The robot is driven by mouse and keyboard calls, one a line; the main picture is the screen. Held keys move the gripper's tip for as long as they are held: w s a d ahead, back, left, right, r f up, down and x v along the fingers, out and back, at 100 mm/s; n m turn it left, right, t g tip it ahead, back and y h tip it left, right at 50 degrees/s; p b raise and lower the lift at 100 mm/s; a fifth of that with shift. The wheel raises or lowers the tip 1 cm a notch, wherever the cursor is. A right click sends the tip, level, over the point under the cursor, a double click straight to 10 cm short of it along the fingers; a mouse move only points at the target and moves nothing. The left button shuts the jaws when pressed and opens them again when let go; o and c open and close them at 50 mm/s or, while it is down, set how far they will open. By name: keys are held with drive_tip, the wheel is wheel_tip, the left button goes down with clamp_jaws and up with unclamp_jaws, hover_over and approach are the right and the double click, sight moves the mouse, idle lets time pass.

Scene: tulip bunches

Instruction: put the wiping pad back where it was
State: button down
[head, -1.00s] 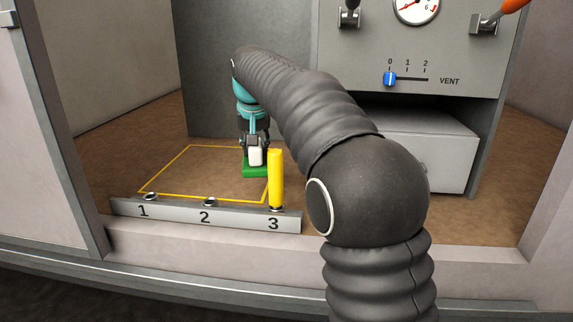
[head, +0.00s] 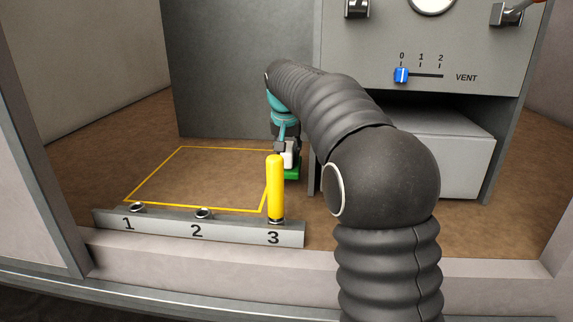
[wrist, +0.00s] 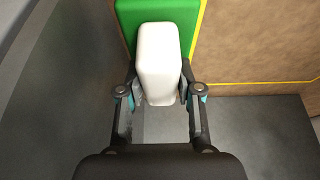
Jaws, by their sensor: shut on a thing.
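The wiping pad is a green block (head: 293,173) with a white grip on top (head: 288,157). In the head view it is at the right of the yellow outline, behind the yellow peg, which partly hides it. In the wrist view the green pad (wrist: 160,10) lies under the white grip (wrist: 159,60), with a yellow line along its right side. My gripper (wrist: 159,92) has its fingers on both sides of the white grip and is shut on it. I cannot tell whether the pad touches the floor.
A yellow outline (head: 160,205) marks an empty patch of brown floor. A yellow peg (head: 275,187) stands at 3 on the numbered rail (head: 165,226); holes 1 and 2 are empty. A grey box (head: 445,160) sits below the vent panel (head: 430,55), right of my gripper.

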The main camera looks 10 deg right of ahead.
drive_tip(key=shift+a+f+b, duration=0.1)
drive_tip(key=shift+f+b, duration=0.2)
drive_tip(key=shift+f, duration=1.3)
drive_tip(key=shift+f, duration=0.15)
drive_tip(key=c, duration=0.8)
unclamp_jaws()
drive_tip(key=shift+o, duration=0.2)
drive_tip(key=shift+s+r, duration=0.15)
drive_tip(key=shift+r, duration=0.4)
drive_tip(key=p+v, duration=0.2)
drive_tip(key=v, duration=0.9)
drive_tip(key=shift+r, duration=0.1)
